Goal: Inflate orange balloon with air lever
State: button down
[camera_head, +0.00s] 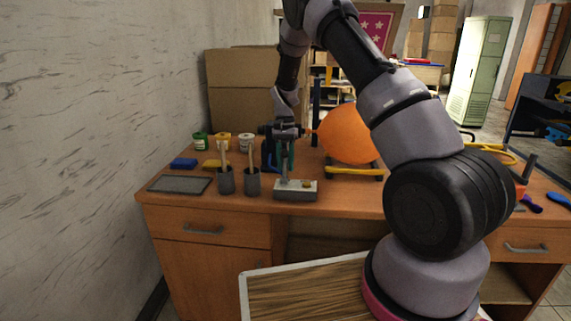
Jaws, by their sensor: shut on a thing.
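An orange balloon (345,134), large and rounded, is over the desk right of the pump, its narrow end pointing left. Its right side is partly hidden behind my arm. The air pump with its lever (286,160) stands on a grey base (296,190) near the desk's front. My gripper (284,132) reaches down from above at the pump's top, left of the balloon. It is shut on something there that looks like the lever. The fingers are small and dark, so the exact grasp is hard to see.
The wooden desk (224,203) carries two brush cups (226,182), paint jars (201,140), a blue block (184,163) and a dark tray (179,184) at left. A yellow-handled frame (354,170) is below the balloon. Cardboard boxes (240,88) stand behind.

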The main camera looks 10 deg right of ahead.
dwell(0.4)
jog(key=c, duration=0.5)
grip_release()
jog(key=v, duration=1)
jog(key=shift+w+r, duration=0.15)
jog(key=shift+r, duration=0.25)
